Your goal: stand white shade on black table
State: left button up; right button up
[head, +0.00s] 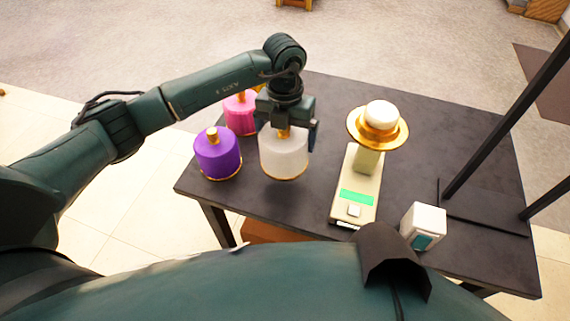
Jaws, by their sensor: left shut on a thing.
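The white shade (284,155) is a short cylinder with a gold rim at its bottom and a gold neck on top. My left gripper (285,125) comes down over it from above and is shut on its gold neck. The shade is upright over the left part of the black table (322,95). A shadow shows just below it; I cannot tell whether its base touches the table. My right gripper is not in view.
A purple shade (217,155) stands close on the left, and a pink shade (240,114) stands behind, partly hidden. A scale (357,190) bears a gold dish (398,139) with a white piece. A white box (423,222) and black stand (487,220) are on the right.

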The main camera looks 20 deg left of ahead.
pick_arm(q)
jog(key=shift+f, duration=3.5)
jog(key=shift+f, duration=0.2)
jog(key=o, duration=0.7)
jog(key=r, duration=0.6)
jog(key=r+b, duration=0.1)
jog(key=r, duration=0.5)
jog(key=shift+w+a+r, duration=0.15)
jog(key=shift+w+r, duration=0.05)
